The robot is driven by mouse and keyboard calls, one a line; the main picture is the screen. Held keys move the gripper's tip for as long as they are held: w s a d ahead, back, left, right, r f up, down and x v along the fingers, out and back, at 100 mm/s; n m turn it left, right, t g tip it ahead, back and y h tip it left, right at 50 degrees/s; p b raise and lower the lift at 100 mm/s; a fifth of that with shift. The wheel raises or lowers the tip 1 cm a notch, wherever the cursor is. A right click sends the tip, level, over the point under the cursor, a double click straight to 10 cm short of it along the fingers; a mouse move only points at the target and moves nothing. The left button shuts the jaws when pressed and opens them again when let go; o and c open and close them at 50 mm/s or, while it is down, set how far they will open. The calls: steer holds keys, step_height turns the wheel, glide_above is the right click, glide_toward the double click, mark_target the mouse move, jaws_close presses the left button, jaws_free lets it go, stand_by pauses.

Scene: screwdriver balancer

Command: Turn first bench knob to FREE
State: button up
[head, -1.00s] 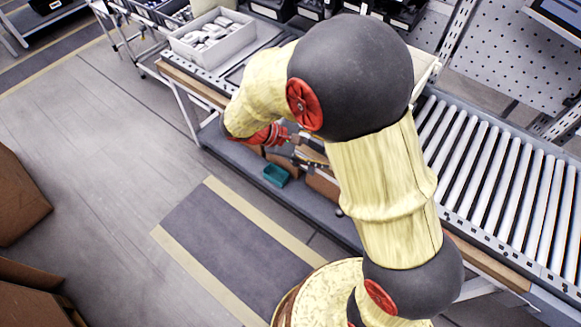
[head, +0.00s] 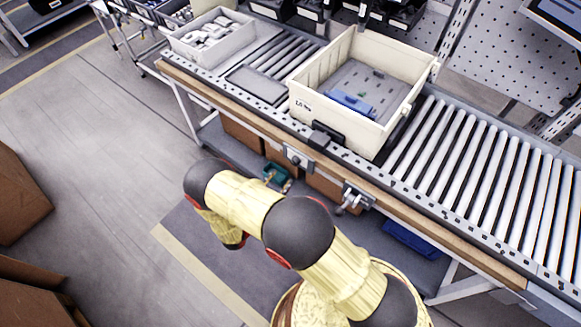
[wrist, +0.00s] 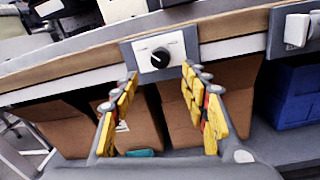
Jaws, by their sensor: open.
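The bench knob is a round black dial (wrist: 160,57) on a pale square plate on the bench's front rail, near the top middle of the wrist view. The plate's lettering and the knob's setting are too small to read. My gripper (wrist: 160,78) has its yellow-padded fingers apart and empty, with the knob ahead between and slightly beyond the tips. I see no contact. In the head view a knob plate (head: 297,157) sits on the front rail below the cream tote, and my arm's end is low in front of the bench. A second plate (wrist: 297,30) is to the right.
A cream tote (head: 334,118) with a blue item stands on the roller conveyor (head: 480,185). Cardboard boxes (wrist: 220,95), a blue bin (wrist: 295,95) and a teal bin (head: 277,172) sit on the shelf below the rail.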

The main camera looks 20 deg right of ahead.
mark_target(293, 164)
steer(key=b+x, duration=0.1)
steer(key=x, duration=0.6)
steer(key=shift+w+d, duration=0.2)
steer(key=shift+d, duration=0.05)
steer(key=c, duration=1.1)
steer(key=shift+c, duration=0.3)
